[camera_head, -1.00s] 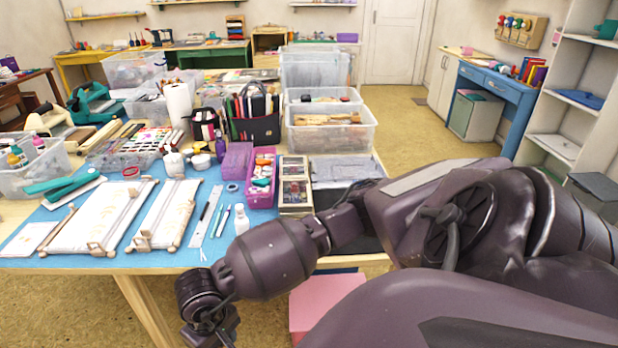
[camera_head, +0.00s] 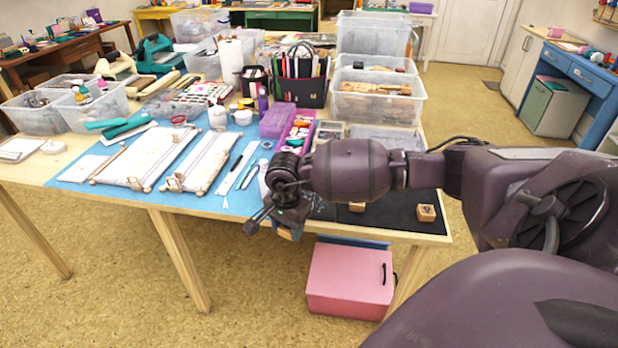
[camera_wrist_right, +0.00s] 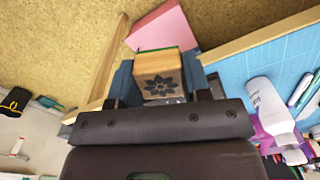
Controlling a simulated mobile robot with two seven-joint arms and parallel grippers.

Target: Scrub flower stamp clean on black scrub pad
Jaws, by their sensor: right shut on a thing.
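My right gripper (camera_head: 289,226) hangs just in front of the table's front edge, left of the black surface. In the right wrist view it is shut on the flower stamp (camera_wrist_right: 161,66), a wooden block with a dark flower printed on the face I see. Blue fingers clasp it on both sides. In the head view the stamp is mostly hidden by the gripper. A black pad or mat (camera_head: 392,210) lies at the table's front right, partly behind my arm; I cannot tell whether it is the scrub pad. My left gripper is not in view.
Two small wooden blocks sit on the black surface, one near its middle (camera_head: 356,207) and one at its right (camera_head: 427,213). A white bottle (camera_wrist_right: 268,104) stands beside the gripper. A pink box (camera_head: 345,280) is below the table. Floor in front is clear.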

